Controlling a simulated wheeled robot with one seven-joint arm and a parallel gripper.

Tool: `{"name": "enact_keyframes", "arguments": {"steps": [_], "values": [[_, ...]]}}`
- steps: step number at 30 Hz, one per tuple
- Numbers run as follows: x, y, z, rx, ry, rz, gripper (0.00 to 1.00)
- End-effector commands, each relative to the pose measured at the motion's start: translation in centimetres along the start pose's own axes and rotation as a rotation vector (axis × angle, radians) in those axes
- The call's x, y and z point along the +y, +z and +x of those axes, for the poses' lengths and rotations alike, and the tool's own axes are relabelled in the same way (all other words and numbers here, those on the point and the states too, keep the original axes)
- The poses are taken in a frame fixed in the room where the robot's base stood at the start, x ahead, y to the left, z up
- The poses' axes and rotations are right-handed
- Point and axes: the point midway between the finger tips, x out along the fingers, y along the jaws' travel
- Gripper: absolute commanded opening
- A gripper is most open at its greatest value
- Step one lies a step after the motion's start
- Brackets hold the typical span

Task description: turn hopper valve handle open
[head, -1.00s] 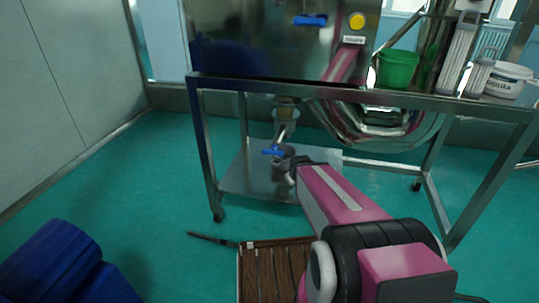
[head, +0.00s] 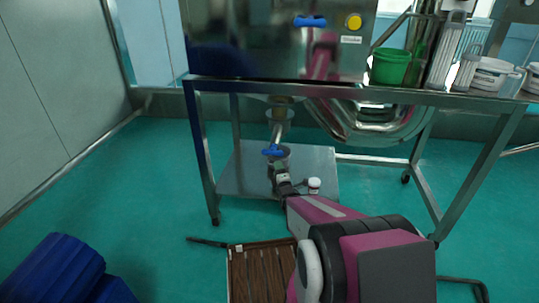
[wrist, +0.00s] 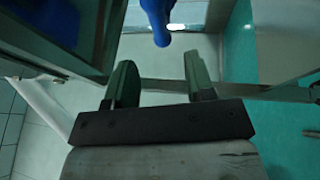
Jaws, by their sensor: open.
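The blue valve handle (head: 273,151) sits on the steel pipe below the hopper, under the table top. It also shows as a blue shape (wrist: 158,22) at the top of the wrist view, ahead of and between my two fingers. My gripper (wrist: 158,85) is open and empty, with a gap between its fingertips and the handle. In the head view my gripper (head: 279,172) is just below the handle, and its fingers are small and partly hidden against the pipe.
A steel table frame (head: 203,150) with a lower shelf (head: 240,170) surrounds the pipe, its legs close by. Another blue handle (head: 310,21), a yellow button (head: 354,22) and a green bucket (head: 390,66) are above. A brown slatted object (head: 262,275) and blue drums (head: 52,272) are on the floor.

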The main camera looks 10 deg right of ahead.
Motion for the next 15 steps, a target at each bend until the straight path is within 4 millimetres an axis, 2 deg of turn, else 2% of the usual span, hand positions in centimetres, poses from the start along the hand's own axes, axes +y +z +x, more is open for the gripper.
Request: {"name": "enact_keyframes", "arguments": {"steps": [5,15], "values": [[0.0,0.0,1.1,0.002,0.013,-0.011,0.49],[0.0,0.0,7.0,0.001,0.012,-0.008,0.49]]}}
